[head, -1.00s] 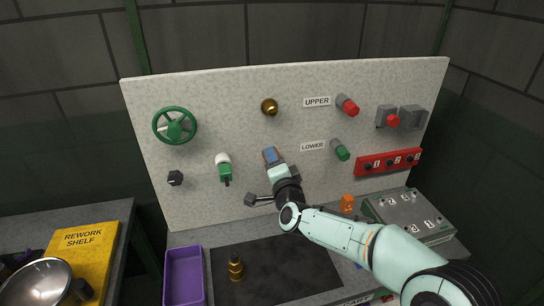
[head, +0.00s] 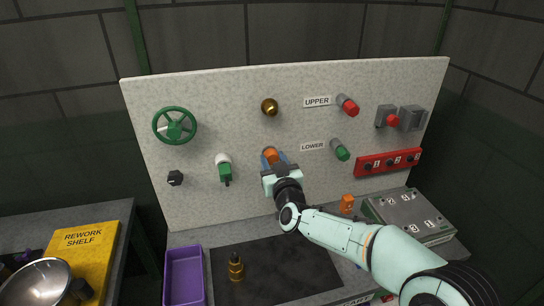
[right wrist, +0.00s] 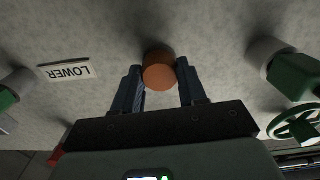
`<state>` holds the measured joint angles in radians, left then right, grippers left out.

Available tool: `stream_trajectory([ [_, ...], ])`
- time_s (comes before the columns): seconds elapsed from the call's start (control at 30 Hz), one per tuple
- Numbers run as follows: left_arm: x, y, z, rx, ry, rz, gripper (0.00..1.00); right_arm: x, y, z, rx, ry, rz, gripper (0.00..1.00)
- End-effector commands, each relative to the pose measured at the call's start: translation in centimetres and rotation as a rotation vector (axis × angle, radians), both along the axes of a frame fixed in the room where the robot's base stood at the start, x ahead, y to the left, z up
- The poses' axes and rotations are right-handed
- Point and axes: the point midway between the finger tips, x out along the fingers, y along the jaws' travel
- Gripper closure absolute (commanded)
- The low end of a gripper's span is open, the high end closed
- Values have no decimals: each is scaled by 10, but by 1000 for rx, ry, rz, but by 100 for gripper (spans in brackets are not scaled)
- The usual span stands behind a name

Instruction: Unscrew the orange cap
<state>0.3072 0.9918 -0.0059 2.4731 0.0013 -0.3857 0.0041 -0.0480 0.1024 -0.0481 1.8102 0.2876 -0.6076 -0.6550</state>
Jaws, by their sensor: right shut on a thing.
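The orange cap (head: 270,154) is on the pale upright board, below the brass knob and left of the LOWER label. My right gripper (head: 273,159) reaches up to it, with its blue-grey fingers on either side of it. In the right wrist view the round orange cap (right wrist: 158,72) sits between the fingertips of my right gripper (right wrist: 160,78), which is shut on it. The cap is against the board, and the wrist view shows it end-on. Its thread and what lies behind it are hidden. My left gripper is not in view.
The board also bears a green wheel (head: 174,126), a green-and-white valve (head: 224,168), a brass knob (head: 269,107) and a green knob (head: 341,150). Below, a purple bin (head: 184,277) and a brass bottle-shaped piece (head: 235,267) are on the bench. Another orange piece (head: 347,203) is at right.

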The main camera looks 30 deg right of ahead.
Motion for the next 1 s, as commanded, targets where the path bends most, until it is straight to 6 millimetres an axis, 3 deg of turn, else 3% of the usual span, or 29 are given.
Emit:
stream_trajectory([
  [0.33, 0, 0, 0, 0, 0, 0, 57, 0, 0, 0, -500, 119, 1, 95],
  [0.77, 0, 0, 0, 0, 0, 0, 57, 0, 0, 0, -572, 137, 0, 95],
  [0.8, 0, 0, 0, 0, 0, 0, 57, 0, 0, 0, -572, 137, 0, 49],
  [0.87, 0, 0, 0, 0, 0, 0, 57, 0, 0, 0, -571, 137, 0, 29],
  [1.0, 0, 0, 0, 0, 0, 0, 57, 0, 0, 0, -571, 137, 0, 27],
])
